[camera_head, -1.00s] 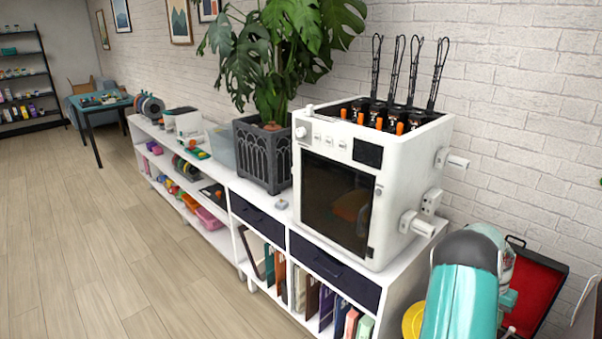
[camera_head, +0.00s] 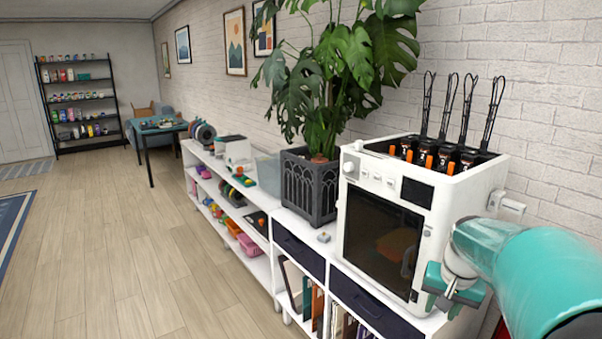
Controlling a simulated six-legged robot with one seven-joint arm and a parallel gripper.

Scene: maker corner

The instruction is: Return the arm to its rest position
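My teal and white arm comes in from the right edge. Its end, my gripper (camera_head: 452,290), shows low in front of the right side of the white printer-like machine (camera_head: 385,238). Its fingertips are small and partly hidden by the arm's own parts, so I cannot tell how they are set. I see no object held in it.
The machine stands on a long white shelf unit (camera_head: 262,270) along the brick wall. A plant in a dark pot (camera_head: 308,187) is beside it. A teal table (camera_head: 160,128) and black shelf rack (camera_head: 77,100) stand farther back.

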